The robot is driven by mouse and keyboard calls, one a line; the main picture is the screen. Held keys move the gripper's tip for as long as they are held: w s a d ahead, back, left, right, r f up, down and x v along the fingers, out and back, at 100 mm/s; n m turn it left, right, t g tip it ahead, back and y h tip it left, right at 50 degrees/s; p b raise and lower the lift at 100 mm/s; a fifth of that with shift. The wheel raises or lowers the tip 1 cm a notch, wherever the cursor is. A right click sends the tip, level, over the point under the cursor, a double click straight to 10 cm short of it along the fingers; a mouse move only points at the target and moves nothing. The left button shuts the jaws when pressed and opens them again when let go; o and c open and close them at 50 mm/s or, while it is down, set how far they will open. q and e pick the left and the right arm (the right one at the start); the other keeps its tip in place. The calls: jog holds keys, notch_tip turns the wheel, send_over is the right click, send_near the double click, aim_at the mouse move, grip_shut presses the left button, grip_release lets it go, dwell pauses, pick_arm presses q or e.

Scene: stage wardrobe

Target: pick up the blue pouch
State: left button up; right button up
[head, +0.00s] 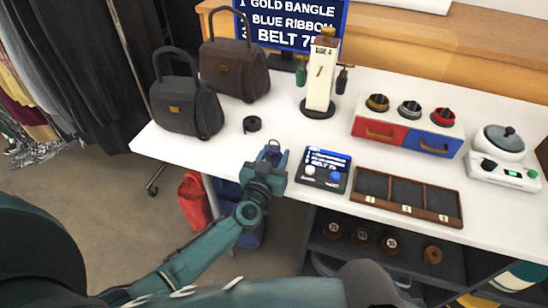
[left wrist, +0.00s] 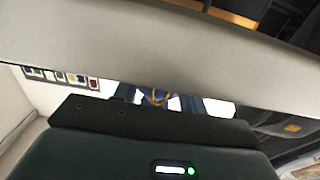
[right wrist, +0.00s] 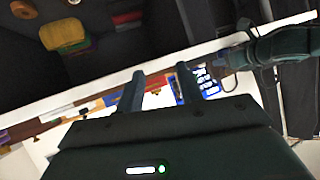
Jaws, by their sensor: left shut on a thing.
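Most of the pouch is hidden by the fingers. My right gripper (right wrist: 160,92) shows in the right wrist view with its fingers apart and nothing between them. My left arm also shows there at the upper right.
The white table (head: 300,128) bears two handbags (head: 187,108), a black tape roll (head: 252,124), a control panel (head: 323,170), a wooden tray (head: 407,193) and a red-and-blue drawer box (head: 405,131). A red bag (head: 193,203) and blue fabric (head: 250,238) are below the table edge. A dark shelf is underneath.

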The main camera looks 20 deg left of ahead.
pick_arm(q)
jog(key=c, duration=0.4)
